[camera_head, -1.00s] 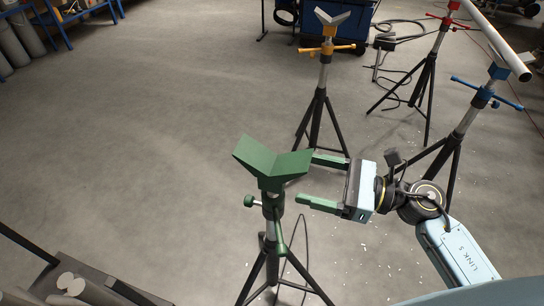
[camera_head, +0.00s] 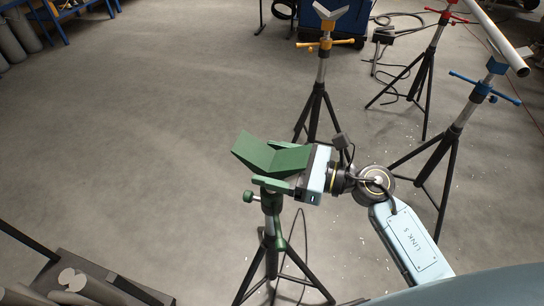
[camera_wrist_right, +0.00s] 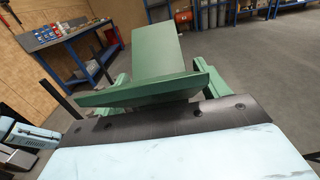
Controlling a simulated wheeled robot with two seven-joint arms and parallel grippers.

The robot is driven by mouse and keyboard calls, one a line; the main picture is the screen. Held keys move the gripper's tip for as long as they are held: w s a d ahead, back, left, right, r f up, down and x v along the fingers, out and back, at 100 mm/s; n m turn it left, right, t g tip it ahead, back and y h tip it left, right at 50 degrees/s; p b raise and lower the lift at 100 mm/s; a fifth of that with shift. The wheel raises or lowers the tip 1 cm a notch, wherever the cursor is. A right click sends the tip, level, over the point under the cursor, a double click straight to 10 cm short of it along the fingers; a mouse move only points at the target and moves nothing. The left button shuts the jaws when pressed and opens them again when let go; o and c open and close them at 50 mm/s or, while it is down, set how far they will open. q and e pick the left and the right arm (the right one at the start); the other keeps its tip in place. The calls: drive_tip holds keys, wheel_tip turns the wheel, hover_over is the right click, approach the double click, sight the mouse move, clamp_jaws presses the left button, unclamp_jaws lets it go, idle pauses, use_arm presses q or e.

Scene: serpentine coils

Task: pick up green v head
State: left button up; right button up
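The green V head (camera_head: 272,154) sits on top of the green-collared tripod stand (camera_head: 270,205) in the head view, its trough facing up. My right gripper (camera_head: 276,174) reaches in from the right, with its green fingers on either side of the head's lower part. In the right wrist view the V head (camera_wrist_right: 155,62) lies between the two spread fingers, its near plate close to the gripper's palm. The fingers look open, and whether they touch the head is hidden. My left gripper is not in view.
Stands with an orange collar (camera_head: 322,46), a red collar (camera_head: 440,20) and a blue collar (camera_head: 484,87) stand behind and to the right. A pale pipe (camera_head: 500,41) is at the upper right. Cables lie on the floor.

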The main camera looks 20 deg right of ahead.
drive_tip(key=c, duration=1.2)
drive_tip(key=shift+r, duration=0.1)
